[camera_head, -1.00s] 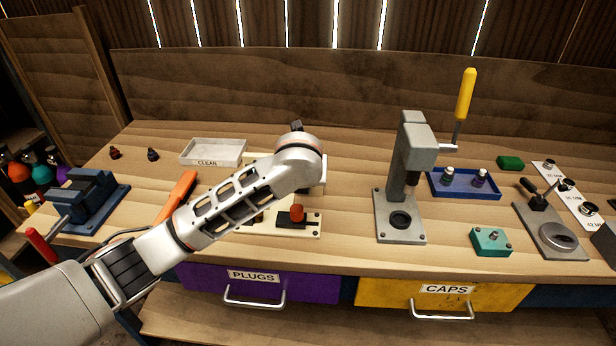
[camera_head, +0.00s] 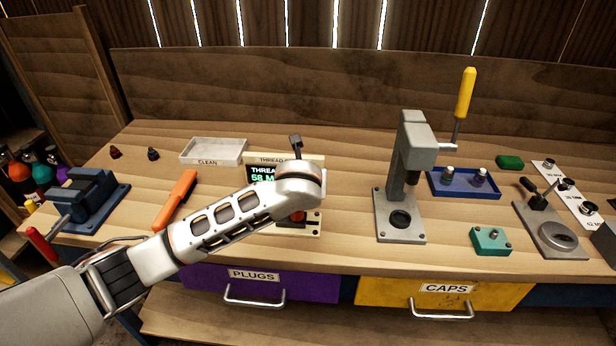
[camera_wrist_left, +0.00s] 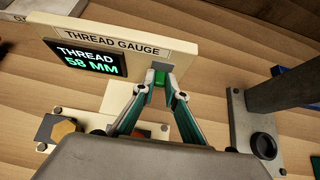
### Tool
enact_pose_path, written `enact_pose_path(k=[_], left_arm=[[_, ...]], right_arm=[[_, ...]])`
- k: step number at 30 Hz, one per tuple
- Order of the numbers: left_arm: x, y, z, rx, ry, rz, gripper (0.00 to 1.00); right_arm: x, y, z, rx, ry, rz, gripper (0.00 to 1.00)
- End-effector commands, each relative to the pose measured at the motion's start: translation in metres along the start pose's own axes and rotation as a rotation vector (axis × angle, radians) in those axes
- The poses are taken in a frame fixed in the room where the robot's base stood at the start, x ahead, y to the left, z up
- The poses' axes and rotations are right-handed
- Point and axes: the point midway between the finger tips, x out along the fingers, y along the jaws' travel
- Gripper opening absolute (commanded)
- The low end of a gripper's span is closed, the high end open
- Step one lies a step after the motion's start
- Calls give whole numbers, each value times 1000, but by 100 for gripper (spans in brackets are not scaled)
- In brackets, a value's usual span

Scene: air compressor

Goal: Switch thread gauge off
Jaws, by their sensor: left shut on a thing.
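The thread gauge (camera_head: 313,163) stands on the bench left of the press; its cream panel also shows in the left wrist view (camera_wrist_left: 120,38). In the head view my wrist hides the fingers and the switch. My right gripper is not in view.
An orange hexagonal piece (camera_wrist_left: 62,130) sits on the gauge's base. The grey press (camera_head: 408,160) stands to the right. Bare bench separates the gauge and the press.

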Motion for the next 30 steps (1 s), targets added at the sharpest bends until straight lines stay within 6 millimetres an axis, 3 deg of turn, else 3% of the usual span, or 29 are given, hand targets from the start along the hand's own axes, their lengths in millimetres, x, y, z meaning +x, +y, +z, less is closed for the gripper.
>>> enact_pose_path(k=[15,30], left_arm=[[4,1,-14,-1,-302,2,0],[4,1,-14,1,-353,0,0]], right_arm=[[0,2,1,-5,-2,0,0],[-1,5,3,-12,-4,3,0]])
